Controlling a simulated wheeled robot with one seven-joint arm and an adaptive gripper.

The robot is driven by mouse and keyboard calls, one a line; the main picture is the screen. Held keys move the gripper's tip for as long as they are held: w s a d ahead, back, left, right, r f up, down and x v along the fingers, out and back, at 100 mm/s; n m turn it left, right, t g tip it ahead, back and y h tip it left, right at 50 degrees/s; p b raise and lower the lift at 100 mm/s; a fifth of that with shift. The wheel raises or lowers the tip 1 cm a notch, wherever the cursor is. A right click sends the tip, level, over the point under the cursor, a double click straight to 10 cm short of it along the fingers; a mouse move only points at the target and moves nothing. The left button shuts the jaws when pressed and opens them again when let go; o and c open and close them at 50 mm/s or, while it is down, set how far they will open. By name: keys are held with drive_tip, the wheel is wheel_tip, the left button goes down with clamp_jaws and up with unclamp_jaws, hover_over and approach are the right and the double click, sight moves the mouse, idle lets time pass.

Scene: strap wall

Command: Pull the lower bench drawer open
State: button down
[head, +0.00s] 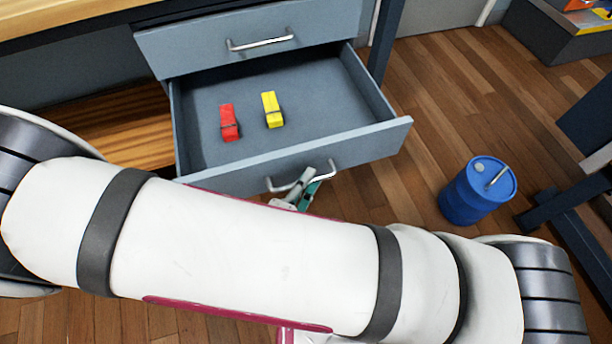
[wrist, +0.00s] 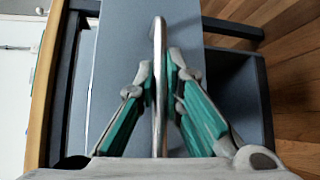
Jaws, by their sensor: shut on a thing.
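The lower bench drawer (head: 290,158) stands open in the head view, pulled out from under the shut upper drawer (head: 250,38). A red block (head: 229,122) and a yellow block (head: 272,109) lie inside it. My gripper (head: 303,183) is at the lower drawer's bar handle (head: 328,172), partly hidden behind my arm. In the wrist view, the fingers of my gripper (wrist: 160,85) are closed on the handle (wrist: 159,60), one on each side of the bar.
A blue drum (head: 478,190) stands on the wooden floor to the right of the drawer. A dark metal frame (head: 570,205) is at the right edge. Open floor (head: 440,110) lies between the bench and the drum.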

drive_tip(key=c, duration=1.7)
unclamp_jaws()
